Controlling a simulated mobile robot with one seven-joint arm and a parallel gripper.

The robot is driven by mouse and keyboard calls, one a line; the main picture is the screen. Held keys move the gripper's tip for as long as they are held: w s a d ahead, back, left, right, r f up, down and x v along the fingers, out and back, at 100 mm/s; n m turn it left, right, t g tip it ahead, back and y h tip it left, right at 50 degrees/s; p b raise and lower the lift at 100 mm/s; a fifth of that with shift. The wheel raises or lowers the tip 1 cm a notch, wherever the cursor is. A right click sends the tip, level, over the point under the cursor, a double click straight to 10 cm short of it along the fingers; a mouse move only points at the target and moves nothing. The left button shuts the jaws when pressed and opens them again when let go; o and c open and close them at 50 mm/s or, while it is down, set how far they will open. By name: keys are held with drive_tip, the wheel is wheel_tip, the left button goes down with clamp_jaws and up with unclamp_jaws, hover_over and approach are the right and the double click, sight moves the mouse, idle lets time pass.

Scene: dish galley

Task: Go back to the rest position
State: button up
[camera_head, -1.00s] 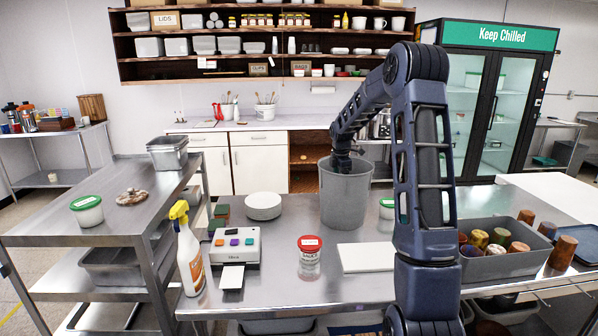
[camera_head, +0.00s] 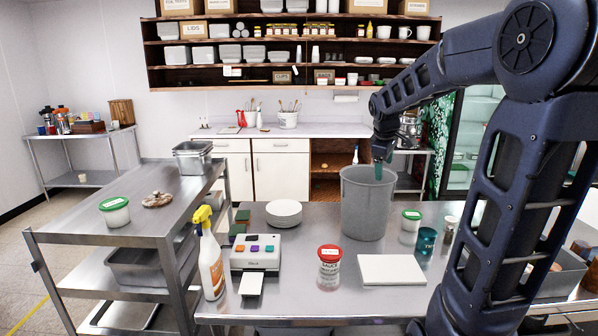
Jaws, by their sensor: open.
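My gripper (camera_head: 382,160) hangs at the far right part of the rim of the tall grey bin (camera_head: 366,205). It is small in the picture, with a teal tip, and its fingers point down. It is open, and I see nothing held in it. My dark blue arm bends high on the right and reaches left toward the bin. The inside of the bin is mostly hidden by its front wall. I cannot tell whether the fingertips are inside the bin or just behind its rim.
A steel cart (camera_head: 140,222) stands left. My arm covers much of the right side.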

drive_tip(key=s+f+m+y, duration=0.1)
drive_tip(key=s+m, duration=0.4)
drive_tip(key=s, duration=0.7)
drive_tip(key=s+d+f+m+t, duration=0.1)
drive_tip(key=s+f+m, duration=0.2)
drive_tip(key=s, duration=0.9)
drive_tip(key=m, duration=0.3)
drive_tip(key=shift+s+f+y, duration=0.2)
drive_tip(key=shift+f+y, duration=0.05)
drive_tip(key=shift+y, duration=0.15)
